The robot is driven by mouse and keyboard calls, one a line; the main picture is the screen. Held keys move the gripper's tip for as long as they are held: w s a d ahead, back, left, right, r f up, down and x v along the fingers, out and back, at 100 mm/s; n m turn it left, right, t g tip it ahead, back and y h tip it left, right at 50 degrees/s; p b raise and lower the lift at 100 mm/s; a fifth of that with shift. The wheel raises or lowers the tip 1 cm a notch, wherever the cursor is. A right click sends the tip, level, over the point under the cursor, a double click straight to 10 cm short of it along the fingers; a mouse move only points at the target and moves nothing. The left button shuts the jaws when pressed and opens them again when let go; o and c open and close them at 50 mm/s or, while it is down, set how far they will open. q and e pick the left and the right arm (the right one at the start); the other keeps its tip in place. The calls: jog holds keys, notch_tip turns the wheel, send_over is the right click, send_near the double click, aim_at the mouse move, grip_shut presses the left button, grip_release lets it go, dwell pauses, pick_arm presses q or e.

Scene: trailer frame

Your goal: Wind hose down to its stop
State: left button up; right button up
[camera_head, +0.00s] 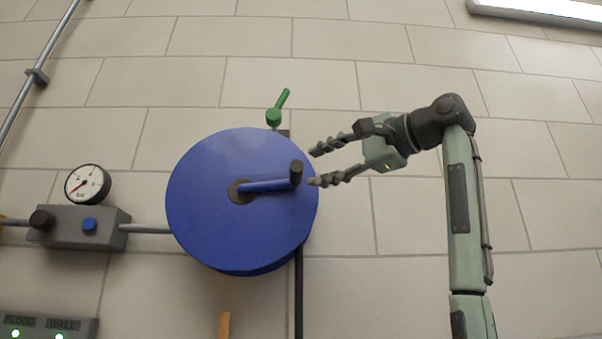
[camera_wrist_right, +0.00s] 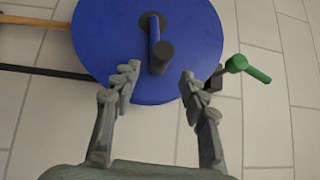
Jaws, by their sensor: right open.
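A blue hose reel (camera_head: 225,215) is mounted on the tiled wall, with a blue crank arm (camera_head: 265,186) reaching right from its dark hub. The crank ends in a black knob (camera_head: 296,172). A black hose (camera_head: 299,290) hangs straight down from the reel's right side. My right gripper (camera_head: 315,167) is open just right of the knob, its fingers pointing left. In the right wrist view the knob (camera_wrist_right: 161,55) stands beyond and between the two spread fingers (camera_wrist_right: 160,78), apart from them. The hose's lower end is out of view. My left gripper is not in view.
A green lever valve (camera_head: 274,116) sits above the reel, close to its rim. Left of the reel are a grey valve block (camera_head: 78,226) with a round gauge (camera_head: 88,184), and a panel (camera_head: 45,325) with green lights. Bare wall lies right of the reel.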

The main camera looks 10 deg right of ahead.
aim_at(295, 180)
jog(key=p+x, duration=0.1)
jog(key=x, duration=0.4)
jog(key=shift+w+a, duration=0.2)
jog(key=shift+w, duration=0.05)
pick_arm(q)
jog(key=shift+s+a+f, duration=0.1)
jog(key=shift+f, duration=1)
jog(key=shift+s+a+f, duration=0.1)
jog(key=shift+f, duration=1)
pick_arm(e)
jog(key=shift+w+a, duration=0.4)
jog(key=shift+w, duration=0.15)
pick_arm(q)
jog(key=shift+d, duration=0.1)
pick_arm(e)
grip_shut()
